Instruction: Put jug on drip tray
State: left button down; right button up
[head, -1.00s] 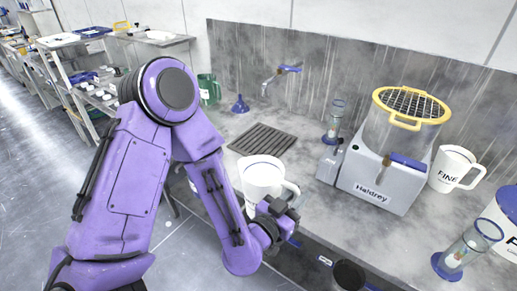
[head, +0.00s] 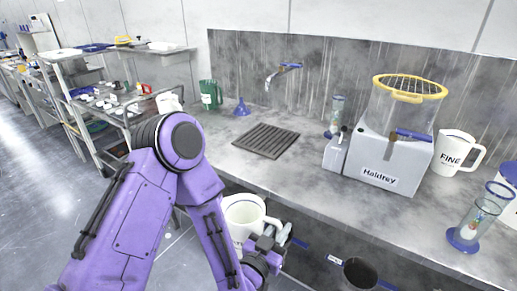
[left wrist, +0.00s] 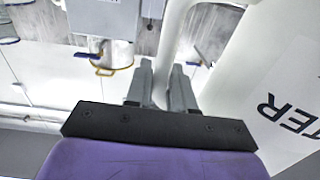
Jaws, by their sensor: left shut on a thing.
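A white jug (head: 243,213) with an open top hangs in front of the counter's front edge, below the counter top in the head view. My left gripper (head: 276,236) is shut on its handle at the jug's right side. In the left wrist view the fingers (left wrist: 162,72) close around the white handle (left wrist: 176,38), and the jug's body (left wrist: 255,85) shows dark letters reading "TER". The drip tray (head: 266,140), a dark ribbed rectangle, lies flat on the counter behind and above the jug in the picture, with nothing on it. My right gripper is not in view.
The grey counter (head: 315,195) has free room around the tray. A blue funnel (head: 242,107) and a green jug (head: 209,96) stand behind it. A grey "Haldrey" machine (head: 388,160), a "FINE" jug (head: 457,152) and a glass cylinder (head: 473,225) stand to the right.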

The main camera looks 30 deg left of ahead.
aim_at(273, 138)
jog(key=k, duration=0.6)
jog(key=u, duration=2)
jog(key=i, duration=1.4)
jog(key=z, duration=2.5)
